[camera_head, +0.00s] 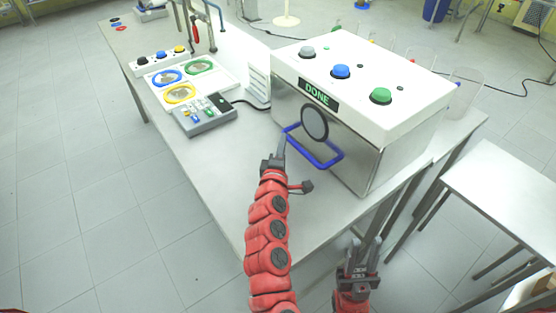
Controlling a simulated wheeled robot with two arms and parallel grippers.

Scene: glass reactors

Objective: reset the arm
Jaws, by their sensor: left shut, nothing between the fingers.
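My left arm is red and reaches up from the bottom middle. Its gripper (281,147) is shut and empty, with its fingertips close to the left end of the blue handle (322,163) on the front of the white box (378,78). I cannot tell whether they touch the handle. My right gripper (363,246) is low in the picture, in front of the table, with its two fingers apart and nothing visible between them.
The box has a display reading DONE (318,94), a dark round disc (314,123), and grey, blue and green knobs on top. A side table (507,195) stands right.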

